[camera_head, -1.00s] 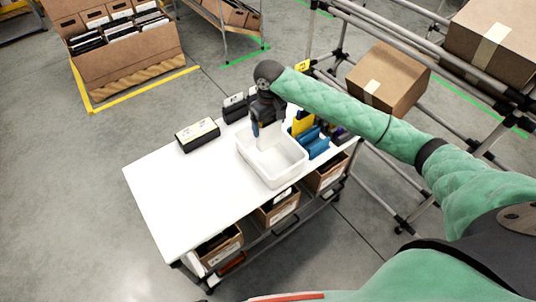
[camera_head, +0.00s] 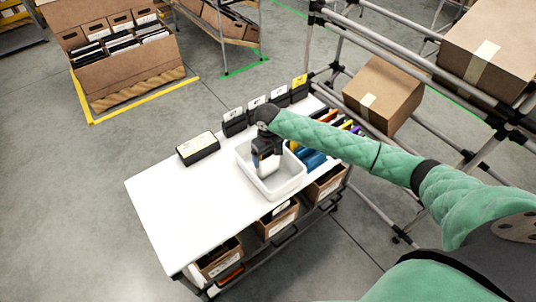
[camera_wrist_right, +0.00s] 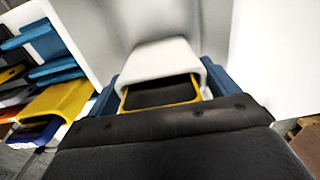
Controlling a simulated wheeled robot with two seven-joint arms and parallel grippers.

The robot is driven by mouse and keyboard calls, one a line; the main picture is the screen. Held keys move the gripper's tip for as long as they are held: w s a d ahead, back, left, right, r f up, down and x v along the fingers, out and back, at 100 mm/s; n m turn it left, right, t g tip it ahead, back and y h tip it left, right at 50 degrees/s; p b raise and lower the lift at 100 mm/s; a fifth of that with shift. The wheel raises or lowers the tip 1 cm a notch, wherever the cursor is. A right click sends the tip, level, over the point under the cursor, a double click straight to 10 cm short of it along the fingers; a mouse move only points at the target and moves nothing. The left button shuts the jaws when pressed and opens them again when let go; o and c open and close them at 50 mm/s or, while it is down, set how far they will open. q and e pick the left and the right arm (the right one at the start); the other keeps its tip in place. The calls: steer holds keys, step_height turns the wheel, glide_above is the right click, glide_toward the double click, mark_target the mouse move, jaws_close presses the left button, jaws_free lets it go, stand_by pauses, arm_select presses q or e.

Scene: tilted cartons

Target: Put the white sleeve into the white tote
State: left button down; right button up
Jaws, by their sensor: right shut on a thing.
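The white tote (camera_head: 284,187) is an open tub on the white table. My right gripper (camera_head: 266,163) is over the tote, its fingers down within the outline of the rim. It is shut on the white sleeve (camera_head: 268,172), of which only a small part shows below the fingers. In the right wrist view the white sleeve (camera_wrist_right: 165,58) sits between the blue fingers, its open end toward the camera with a dark inside and a yellow edge. Whether the sleeve touches the tote floor cannot be told. My left gripper is not in view.
Blue sleeves (camera_head: 311,158) and other coloured ones stand right of the tote. Black holders with labels (camera_head: 235,122) line the back edge. A black box with a pale top (camera_head: 198,147) lies left of the tote. The table's front left (camera_head: 185,215) is clear.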

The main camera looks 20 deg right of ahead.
steer(key=o, duration=1)
steer(key=shift+f, duration=0.1)
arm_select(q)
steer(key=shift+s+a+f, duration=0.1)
arm_select(e)
steer(key=shift+o, duration=0.2)
steer(key=shift+r, duration=0.2)
steer(key=shift+r+b, duration=0.3)
steer(key=shift+r, duration=0.05)
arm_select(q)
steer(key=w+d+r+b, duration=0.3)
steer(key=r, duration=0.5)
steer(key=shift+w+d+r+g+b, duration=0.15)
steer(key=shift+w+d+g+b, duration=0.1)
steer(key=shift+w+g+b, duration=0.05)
arm_select(e)
step_height(320, 180, up, 11)
steer(key=shift+r, duration=0.1)
